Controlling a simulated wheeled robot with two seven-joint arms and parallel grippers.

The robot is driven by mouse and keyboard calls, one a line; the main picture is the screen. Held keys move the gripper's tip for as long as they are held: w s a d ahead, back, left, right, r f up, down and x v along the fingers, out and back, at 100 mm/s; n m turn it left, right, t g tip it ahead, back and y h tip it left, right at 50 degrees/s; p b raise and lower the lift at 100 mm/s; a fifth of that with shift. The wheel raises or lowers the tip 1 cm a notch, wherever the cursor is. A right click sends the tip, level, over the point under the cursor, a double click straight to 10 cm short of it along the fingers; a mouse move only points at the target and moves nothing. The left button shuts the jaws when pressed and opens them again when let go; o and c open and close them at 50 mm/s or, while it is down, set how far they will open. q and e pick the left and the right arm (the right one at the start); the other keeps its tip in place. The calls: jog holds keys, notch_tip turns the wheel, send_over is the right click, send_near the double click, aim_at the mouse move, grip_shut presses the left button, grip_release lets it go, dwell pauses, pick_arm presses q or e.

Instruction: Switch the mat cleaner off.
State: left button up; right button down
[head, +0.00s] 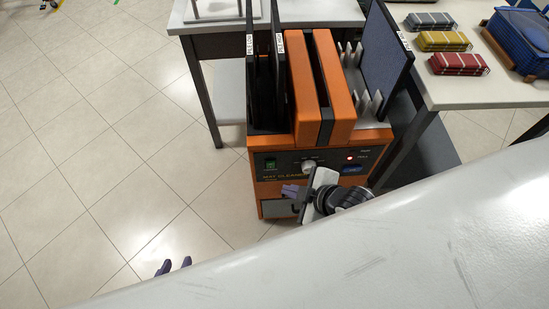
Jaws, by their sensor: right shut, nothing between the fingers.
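The orange mat cleaner (265,147) stands on the floor in the middle of the head view. Its dark front panel carries a green switch (270,164) at the left, a pale knob (309,167) in the middle, a glowing red lamp (350,157) and a blue control (351,170) at the right. My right gripper (288,191) is shut and empty, its purple fingertips in front of the panel, below and right of the green switch. I cannot tell whether it touches the panel. My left gripper (174,267) is open and empty, low over the floor at the left, its wrist hidden.
Dark upright mats (279,80) stand in the cleaner's left, and a blue mat (387,62) at its right. A table (500,93) with folded cloths (459,63) and a blue basket (521,40) is at right. A pale scuffed surface (400,260) fills the foreground. The left floor is clear.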

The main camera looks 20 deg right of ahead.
aim_at(271, 165)
pick_arm(q)
jog(key=shift+s+a, duration=0.15)
jog(key=shift+a, duration=0.15)
pick_arm(e)
jog(key=shift+w+d+r+n, duration=0.3)
jog(key=shift+w+r+n, duration=0.2)
jog(key=shift+n, duration=0.2)
